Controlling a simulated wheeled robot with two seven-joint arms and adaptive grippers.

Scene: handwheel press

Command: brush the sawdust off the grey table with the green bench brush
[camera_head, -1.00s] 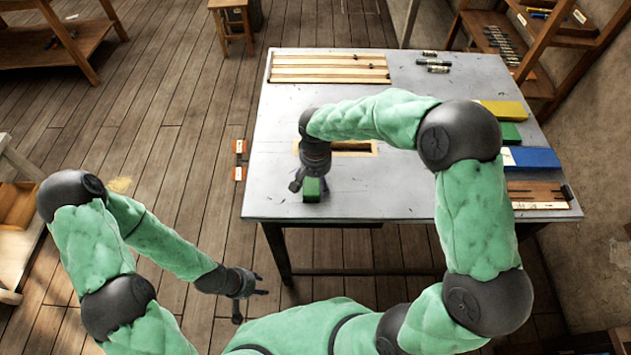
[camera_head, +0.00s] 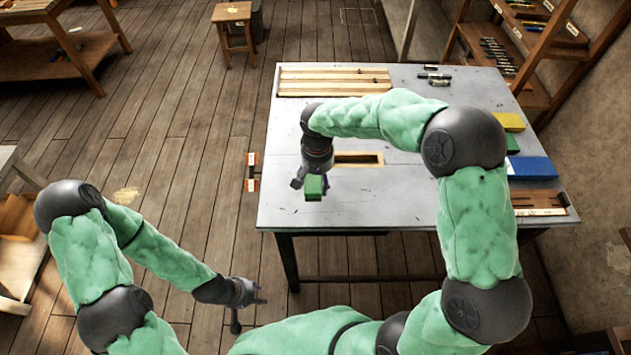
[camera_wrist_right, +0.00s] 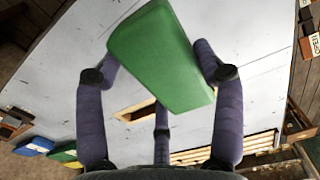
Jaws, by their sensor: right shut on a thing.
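The green bench brush (camera_head: 314,187) is in my right gripper (camera_head: 312,178), over the front left part of the grey table (camera_head: 400,205). In the right wrist view, the fingers (camera_wrist_right: 160,75) close on both sides of the brush (camera_wrist_right: 155,55), and the table top (camera_wrist_right: 60,85) shows beyond it. I cannot tell whether the brush touches the table. My left gripper (camera_head: 249,300) is open and empty, low in front of the table's front left corner. I cannot make out clear sawdust on the table; my right arm hides part of it.
A wood-framed slot (camera_head: 358,159) opens in the table top behind the brush. A slatted wooden panel (camera_head: 333,80) lies at the back left. Yellow (camera_head: 508,121) and blue (camera_head: 532,168) blocks lie along the right edge. A shelf (camera_head: 528,88) stands at the right.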

